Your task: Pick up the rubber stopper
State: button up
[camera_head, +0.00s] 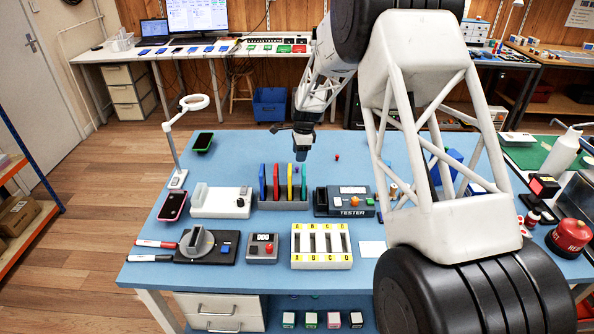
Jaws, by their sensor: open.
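A small red object (337,157) lies on the blue table (225,152), towards its far side. It may be the rubber stopper, but it is too small for me to be sure. My gripper (301,157) points down, to the left of this object and apart from it, beyond the rack of coloured panels. It is open, with nothing seen between its fingers. My own arm hides part of the table's right side.
A rack (283,205) with upright coloured panels stands in front of my gripper. A tester box (343,201) is to its right, a white device (221,202) to its left. An A-to-D tray (321,246) lies nearer. The table's far middle is mostly clear.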

aim_at(297, 168)
jog(key=shift+f, duration=0.7)
jog(key=shift+a+f, duration=0.1)
jog(key=shift+s+a+f, duration=0.1)
jog(key=shift+a+f, duration=0.05)
jog(key=shift+f, duration=1.1)
jog(key=shift+s+a+f, duration=0.1)
jog(key=shift+a+f, duration=0.05)
jog(key=shift+f, duration=1.1)
jog(key=shift+c, duration=0.4)
grip_shut()
